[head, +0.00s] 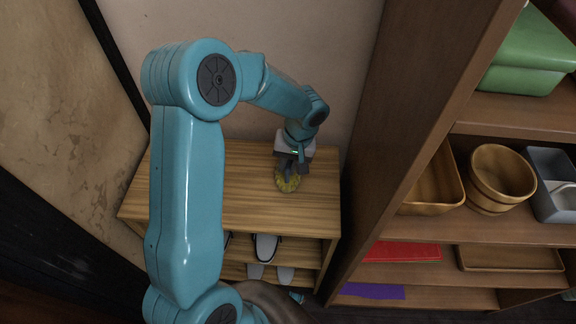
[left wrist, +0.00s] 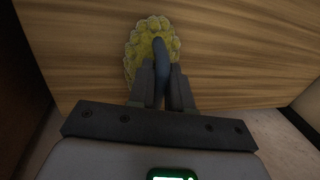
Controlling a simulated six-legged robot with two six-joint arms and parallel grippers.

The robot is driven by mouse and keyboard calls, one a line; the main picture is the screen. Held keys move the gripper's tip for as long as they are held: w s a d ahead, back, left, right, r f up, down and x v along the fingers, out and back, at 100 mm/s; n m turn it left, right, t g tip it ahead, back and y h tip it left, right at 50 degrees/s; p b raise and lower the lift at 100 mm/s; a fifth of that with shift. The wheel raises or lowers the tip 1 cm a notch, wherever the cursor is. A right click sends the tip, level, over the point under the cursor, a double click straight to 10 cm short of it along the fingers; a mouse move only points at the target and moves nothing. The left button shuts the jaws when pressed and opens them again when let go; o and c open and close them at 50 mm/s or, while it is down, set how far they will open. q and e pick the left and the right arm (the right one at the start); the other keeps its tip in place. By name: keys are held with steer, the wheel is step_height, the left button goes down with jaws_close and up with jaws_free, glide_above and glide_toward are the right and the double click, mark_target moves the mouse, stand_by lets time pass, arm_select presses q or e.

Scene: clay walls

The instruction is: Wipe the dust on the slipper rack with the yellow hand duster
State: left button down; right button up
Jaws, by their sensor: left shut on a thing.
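The slipper rack (head: 235,207) is a low wooden shelf unit with a striped top, standing against the wall in the head view. Its top also fills the left wrist view (left wrist: 235,50). The yellow hand duster (head: 288,184) is at the right part of the rack top; its fluffy head also shows in the left wrist view (left wrist: 150,35). My left gripper (head: 290,168) is shut on the duster's dark handle, above the duster head. The duster seems to touch the top, but I cannot be sure. I see no clear dust on the rack top. My right gripper is not in view.
Slippers (head: 265,246) stand on the rack's lower shelves. A tall brown shelf unit (head: 400,130) rises close on the right, holding a green box (head: 525,60), a wooden bucket (head: 498,180) and trays. The rack top's left part is clear.

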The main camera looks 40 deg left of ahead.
arm_select(q)
steer(key=shift+w+a, duration=0.25)
steer(key=shift+w, duration=0.15)
steer(key=shift+w+a+r+p, duration=0.1)
steer(key=shift+a+r+p, duration=0.1)
steer(key=shift+p, duration=0.1)
steer(key=shift+r, duration=0.85)
steer(key=shift+s+d+r+p, duration=0.2)
steer(key=shift+r+p, duration=0.35)
steer(key=shift+r, duration=0.05)
steer(key=shift+w+a+r+p, duration=0.1)
steer(key=shift+w+r+p, duration=0.05)
steer(key=shift+r+p, duration=0.4)
step_height(320, 180, up, 3)
steer(key=shift+f+p, duration=0.2)
steer(key=shift+p, duration=0.5)
steer(key=shift+r+p, duration=0.4)
steer(key=shift+r, duration=0.15)
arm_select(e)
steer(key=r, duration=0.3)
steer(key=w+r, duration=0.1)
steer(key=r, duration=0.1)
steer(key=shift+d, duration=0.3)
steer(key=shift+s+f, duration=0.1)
